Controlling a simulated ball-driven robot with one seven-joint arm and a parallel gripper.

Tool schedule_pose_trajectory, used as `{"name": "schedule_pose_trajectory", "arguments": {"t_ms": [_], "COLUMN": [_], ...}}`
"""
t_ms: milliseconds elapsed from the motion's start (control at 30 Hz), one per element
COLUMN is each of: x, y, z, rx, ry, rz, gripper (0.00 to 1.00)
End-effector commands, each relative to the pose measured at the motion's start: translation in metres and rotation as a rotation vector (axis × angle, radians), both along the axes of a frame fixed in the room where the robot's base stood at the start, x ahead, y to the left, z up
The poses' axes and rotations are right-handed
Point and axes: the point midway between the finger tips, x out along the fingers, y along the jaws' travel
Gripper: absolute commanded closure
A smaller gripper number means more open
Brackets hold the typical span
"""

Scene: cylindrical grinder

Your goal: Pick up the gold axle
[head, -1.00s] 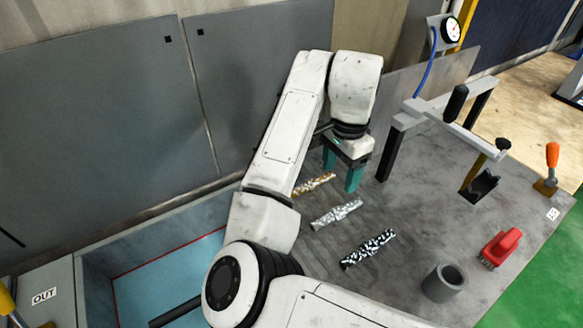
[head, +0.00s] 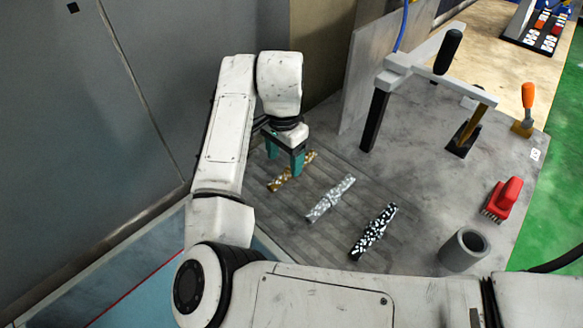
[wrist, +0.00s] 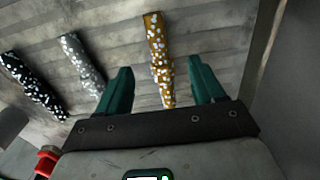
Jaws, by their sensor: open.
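The gold axle (head: 283,180) is a speckled gold-and-white stepped rod lying on the ribbed grey area of the bench in the head view. In the wrist view the gold axle (wrist: 157,55) runs lengthwise between the two green fingers. My gripper (head: 285,167) is open over it, with the fingers on either side of the axle. The fingers hide part of the axle in the head view. In the wrist view my gripper (wrist: 160,80) shows a gap on both sides of the axle. Whether the fingertips reach the bench cannot be told.
A silver-white speckled axle (head: 330,199) and a black-and-white one (head: 373,231) lie to the right of the gold one. A grey cylinder (head: 464,249), a red brush (head: 503,198) and a clamp frame (head: 420,62) stand further right. A wall panel (head: 150,80) rises at left.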

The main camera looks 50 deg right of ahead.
Motion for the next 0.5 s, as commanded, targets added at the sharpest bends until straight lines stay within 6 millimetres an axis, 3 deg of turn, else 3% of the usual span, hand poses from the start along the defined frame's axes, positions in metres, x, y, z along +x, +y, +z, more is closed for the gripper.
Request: {"name": "schedule_pose_trajectory", "arguments": {"t_ms": [500], "x": [0.002], "y": [-0.003], "z": [-0.053], "rx": [0.0], "ry": [0.0], "rz": [0.001], "gripper": [0.32]}}
